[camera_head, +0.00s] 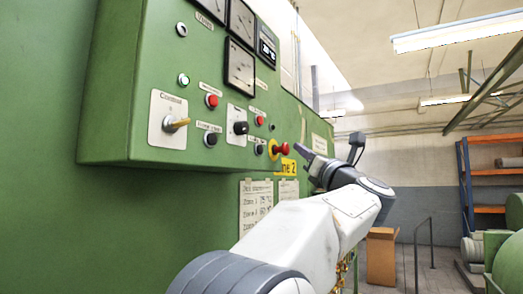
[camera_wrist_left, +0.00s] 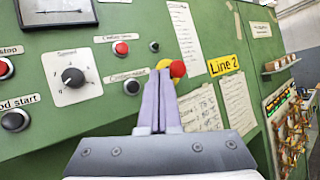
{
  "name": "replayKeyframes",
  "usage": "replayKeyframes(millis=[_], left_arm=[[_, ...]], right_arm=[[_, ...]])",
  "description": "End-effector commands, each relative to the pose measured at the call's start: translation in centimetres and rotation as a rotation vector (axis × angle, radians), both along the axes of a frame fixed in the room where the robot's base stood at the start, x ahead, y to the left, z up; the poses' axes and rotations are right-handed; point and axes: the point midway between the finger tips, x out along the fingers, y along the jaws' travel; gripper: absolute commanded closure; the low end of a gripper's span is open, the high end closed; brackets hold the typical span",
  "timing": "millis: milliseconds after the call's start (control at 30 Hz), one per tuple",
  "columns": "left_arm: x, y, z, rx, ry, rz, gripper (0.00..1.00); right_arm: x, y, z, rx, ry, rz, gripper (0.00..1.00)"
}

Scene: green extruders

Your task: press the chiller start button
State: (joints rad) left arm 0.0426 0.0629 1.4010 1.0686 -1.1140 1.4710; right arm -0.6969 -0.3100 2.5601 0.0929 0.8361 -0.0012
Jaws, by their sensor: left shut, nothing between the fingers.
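The green control panel (camera_head: 140,60) carries several buttons. A black button (camera_wrist_left: 131,87) sits below a red button (camera_wrist_left: 121,48); the small label above the black one looks like "Chiller start" but is hard to read. In the head view this black button (camera_head: 259,149) is left of the red mushroom button on a yellow base (camera_head: 281,149). My left gripper (camera_head: 300,148) is shut and empty, right of these buttons. In the left wrist view its fingertips (camera_wrist_left: 165,73) overlap the yellow base, right of the black button. Whether they touch the panel cannot be told. My right gripper is out of view.
A rotary knob (camera_wrist_left: 73,77) and other black and red buttons lie farther left on the panel. A yellow "Line 2" label (camera_wrist_left: 226,65) and paper sheets are at the right. An orange and blue shelf (camera_head: 466,185) stands far back right.

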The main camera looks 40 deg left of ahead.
Motion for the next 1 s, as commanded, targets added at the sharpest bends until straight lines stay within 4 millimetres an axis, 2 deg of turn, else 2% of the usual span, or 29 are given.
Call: replayKeyframes(millis=[333,500,700,1000], left_arm=[[-1.3,4.8,0.1,-0.001,0.001,0.005,1.00],[-1.6,6.5,-0.2,-0.001,0.000,0.002,1.00],[-1.8,7.4,0.0,-0.001,0.000,0.001,1.00],[-1.8,7.4,0.0,0.000,0.000,0.000,1.00]], right_arm=[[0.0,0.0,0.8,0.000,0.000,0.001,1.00],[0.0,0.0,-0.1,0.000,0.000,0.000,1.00],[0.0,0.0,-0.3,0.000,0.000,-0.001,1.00],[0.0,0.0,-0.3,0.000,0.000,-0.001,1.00]])
